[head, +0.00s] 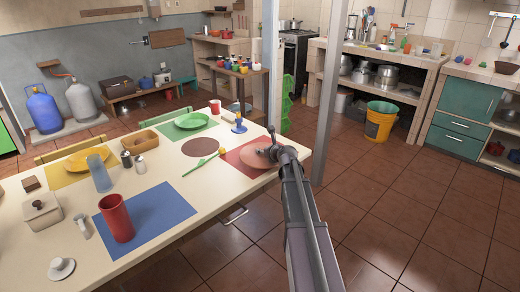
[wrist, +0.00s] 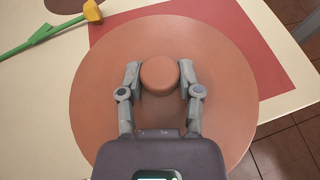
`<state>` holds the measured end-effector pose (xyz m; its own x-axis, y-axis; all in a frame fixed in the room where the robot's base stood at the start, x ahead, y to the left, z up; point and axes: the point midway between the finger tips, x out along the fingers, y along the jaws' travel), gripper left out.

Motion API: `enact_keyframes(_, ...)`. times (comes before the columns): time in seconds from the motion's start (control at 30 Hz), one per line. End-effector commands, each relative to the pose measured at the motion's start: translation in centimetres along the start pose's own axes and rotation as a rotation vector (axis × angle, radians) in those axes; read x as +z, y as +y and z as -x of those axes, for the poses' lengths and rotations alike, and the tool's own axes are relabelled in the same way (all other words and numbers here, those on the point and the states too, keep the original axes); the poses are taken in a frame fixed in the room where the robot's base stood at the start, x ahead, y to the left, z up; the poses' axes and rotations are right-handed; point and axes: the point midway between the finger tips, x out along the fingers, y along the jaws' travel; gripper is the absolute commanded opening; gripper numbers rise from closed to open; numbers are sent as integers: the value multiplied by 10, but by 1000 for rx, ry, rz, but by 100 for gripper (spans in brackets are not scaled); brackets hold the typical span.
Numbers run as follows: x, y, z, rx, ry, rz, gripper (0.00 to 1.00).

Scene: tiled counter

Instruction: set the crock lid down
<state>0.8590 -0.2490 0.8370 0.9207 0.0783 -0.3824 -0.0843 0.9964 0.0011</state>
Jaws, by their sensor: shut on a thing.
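The crock lid is a wide, round terracotta disc with a short round knob. In the wrist view the lid (wrist: 105,95) fills the middle, and its knob sits between the two fingers of my gripper (wrist: 160,76), which is shut on it. In the head view the lid (head: 254,158) appears level over the red mat at the table's right end, partly hidden by my gripper (head: 268,152). I cannot tell whether its underside touches the mat.
The red mat (wrist: 240,45) shows around the lid. A green-stemmed yellow flower (head: 205,162) lies just left, near a brown round mat (head: 200,147). A blue item (head: 239,126) stands behind. The table (head: 195,200) has bare room in front; its edge is close on the right.

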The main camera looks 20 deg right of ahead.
Motion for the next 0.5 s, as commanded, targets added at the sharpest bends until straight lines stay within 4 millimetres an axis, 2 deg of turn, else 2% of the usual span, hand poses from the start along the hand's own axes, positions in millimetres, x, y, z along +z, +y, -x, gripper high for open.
enact_keyframes(0.03, 4, -6, -14, 0, -1, 0, 0)
enact_keyframes(0.3, 18, -22, -59, -1, -1, 1, 0)
enact_keyframes(0.5, 25, -30, -82, -2, -1, 0, 0)
